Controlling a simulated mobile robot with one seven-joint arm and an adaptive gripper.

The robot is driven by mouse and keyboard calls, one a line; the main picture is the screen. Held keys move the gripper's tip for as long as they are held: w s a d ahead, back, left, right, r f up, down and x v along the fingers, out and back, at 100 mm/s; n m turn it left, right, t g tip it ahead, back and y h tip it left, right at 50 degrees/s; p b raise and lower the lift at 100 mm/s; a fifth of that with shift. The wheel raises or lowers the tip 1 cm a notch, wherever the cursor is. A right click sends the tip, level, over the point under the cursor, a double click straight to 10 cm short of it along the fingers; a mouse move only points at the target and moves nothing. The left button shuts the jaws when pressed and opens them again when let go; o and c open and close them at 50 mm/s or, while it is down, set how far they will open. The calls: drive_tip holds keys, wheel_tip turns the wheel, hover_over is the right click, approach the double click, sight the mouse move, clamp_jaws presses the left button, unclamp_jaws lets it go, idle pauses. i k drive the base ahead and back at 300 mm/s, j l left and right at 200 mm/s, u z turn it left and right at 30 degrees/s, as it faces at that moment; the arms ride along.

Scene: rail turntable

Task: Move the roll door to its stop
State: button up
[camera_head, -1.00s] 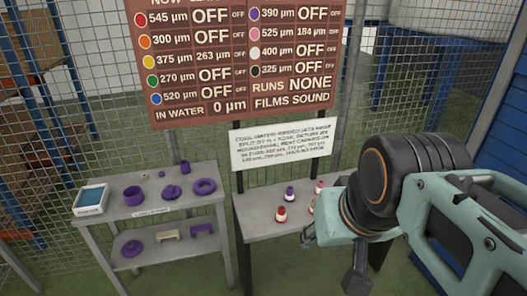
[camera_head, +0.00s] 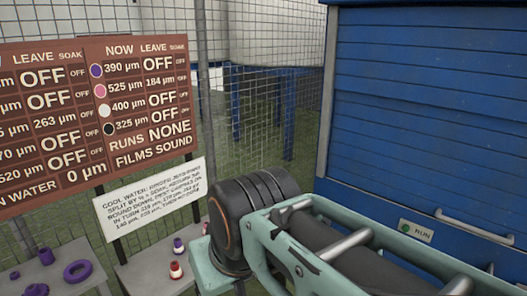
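The roll door (camera_head: 430,120) is a blue slatted shutter filling the right side of the view. A pale horizontal bar handle (camera_head: 488,232) sits low on it, at the right. The lower part of the door is hidden behind my arm or lies beyond the bottom edge. Whether the door stands at a stop cannot be told. My teal and black arm crosses the bottom in front of the door. My gripper is not in view, and no contact with the door shows.
A small panel marked RUN with a green button (camera_head: 405,227) is near the handle. A brown sign board (camera_head: 95,130) and a white notice (camera_head: 150,208) stand at left. A grey bench (camera_head: 150,272) with small bobbins is below. A wire mesh fence (camera_head: 265,100) stands behind.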

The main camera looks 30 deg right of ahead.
sight(466, 170)
drive_tip(key=z, duration=2.55)
drive_tip(key=i+z, duration=0.15)
drive_tip(key=i, duration=0.5)
drive_tip(key=l, duration=0.05)
